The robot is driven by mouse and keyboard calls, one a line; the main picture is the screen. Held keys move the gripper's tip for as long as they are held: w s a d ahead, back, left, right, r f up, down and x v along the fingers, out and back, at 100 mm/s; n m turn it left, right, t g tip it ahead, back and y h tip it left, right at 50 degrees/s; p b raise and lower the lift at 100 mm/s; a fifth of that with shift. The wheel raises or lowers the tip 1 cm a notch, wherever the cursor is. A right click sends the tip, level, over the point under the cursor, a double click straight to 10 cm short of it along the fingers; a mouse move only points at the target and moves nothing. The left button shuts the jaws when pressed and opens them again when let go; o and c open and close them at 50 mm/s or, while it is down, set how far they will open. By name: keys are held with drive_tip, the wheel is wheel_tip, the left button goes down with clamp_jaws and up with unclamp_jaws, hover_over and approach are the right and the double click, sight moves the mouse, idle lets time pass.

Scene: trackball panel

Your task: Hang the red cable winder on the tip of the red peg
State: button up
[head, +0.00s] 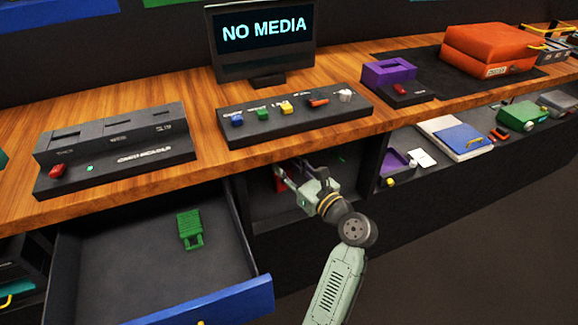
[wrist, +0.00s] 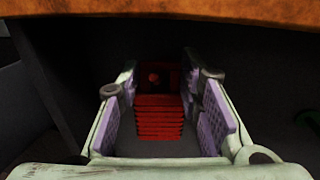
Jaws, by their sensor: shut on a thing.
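My gripper (head: 292,173) reaches into an open compartment under the wooden counter. In the wrist view its two purple-padded fingers (wrist: 160,98) are shut on the red cable winder (wrist: 160,118), a ribbed red piece between the pads. A sliver of red also shows beside the fingertips in the head view (head: 278,180). At the far end of the winder a small round red spot (wrist: 153,77) shows within a dark opening. I cannot tell whether this is the red peg or part of the winder.
The counter's front edge (wrist: 160,10) runs just above my gripper. A green winder (head: 190,229) lies in the pulled-out blue-fronted drawer (head: 110,265) at left. A green piece (wrist: 304,118) shows at the right in the wrist view. Side walls bound the compartment.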

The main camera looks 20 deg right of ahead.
idle(0.4)
drive_tip(key=o, duration=1.2)
drive_tip(key=v, duration=1.2)
